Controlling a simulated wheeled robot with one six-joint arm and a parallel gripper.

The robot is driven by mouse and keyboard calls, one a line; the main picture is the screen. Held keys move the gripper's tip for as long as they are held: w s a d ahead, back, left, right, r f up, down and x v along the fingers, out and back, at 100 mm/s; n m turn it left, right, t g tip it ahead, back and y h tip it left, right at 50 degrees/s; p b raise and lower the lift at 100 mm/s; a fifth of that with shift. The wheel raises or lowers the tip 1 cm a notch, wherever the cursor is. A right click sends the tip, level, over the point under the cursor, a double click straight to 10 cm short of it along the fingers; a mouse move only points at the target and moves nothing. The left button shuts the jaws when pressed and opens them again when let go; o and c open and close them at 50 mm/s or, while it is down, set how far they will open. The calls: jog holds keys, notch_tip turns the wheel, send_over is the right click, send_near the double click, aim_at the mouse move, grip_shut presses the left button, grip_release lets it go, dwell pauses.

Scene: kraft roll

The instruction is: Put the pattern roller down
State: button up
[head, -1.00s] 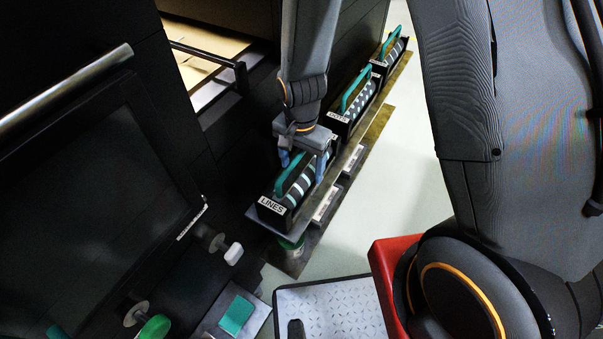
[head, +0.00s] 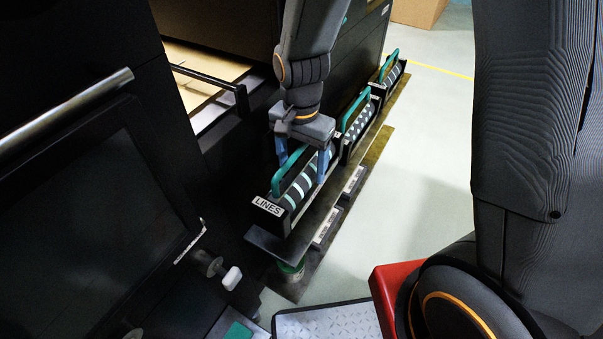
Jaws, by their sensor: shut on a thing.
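The pattern roller (head: 300,189) is dark with pale stripes, with a teal handle (head: 284,170) and a white "LINES" label (head: 268,207) at its near end. My gripper (head: 302,168) reaches down over it from above, with one blue finger on each side, and is shut on it. The roller is over the near end of the long dark shelf (head: 268,243). Whether its underside touches the shelf or hangs just above cannot be told. The far side of the roller and part of the handle are hidden by my gripper.
Two more rollers with teal handles, a middle one (head: 359,124) and a far one (head: 391,72), stand in line behind on the shelf. A dark machine with a screen (head: 95,215) is at left. The pale floor (head: 430,150) right of the shelf is clear.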

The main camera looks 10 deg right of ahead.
aim_at(302, 146)
jog(key=shift+r+p, duration=0.3)
jog(key=shift+r, duration=0.35)
jog(key=shift+f+p, duration=0.4)
jog(key=shift+f, duration=4.65)
jog(key=o, duration=2.1)
jog(key=shift+f, duration=0.15)
notch_tip(302, 146, up, 12)
jog(key=shift+d+r+b, duration=0.1)
jog(key=shift+r+b, duration=0.05)
jog(key=shift+b, duration=0.4)
jog(key=shift+s+d+r+n, duration=0.8)
jog(key=shift+s+d+n, duration=0.45)
jog(key=shift+d, duration=0.85)
jog(key=shift+s+d+r+n, duration=0.8)
jog(key=shift+s+d+n, duration=0.5)
jog(key=shift+d, duration=0.8)
jog(key=shift+s+d+r+n, duration=0.8)
jog(key=shift+s+d+n, duration=0.45)
jog(key=shift+d, duration=0.85)
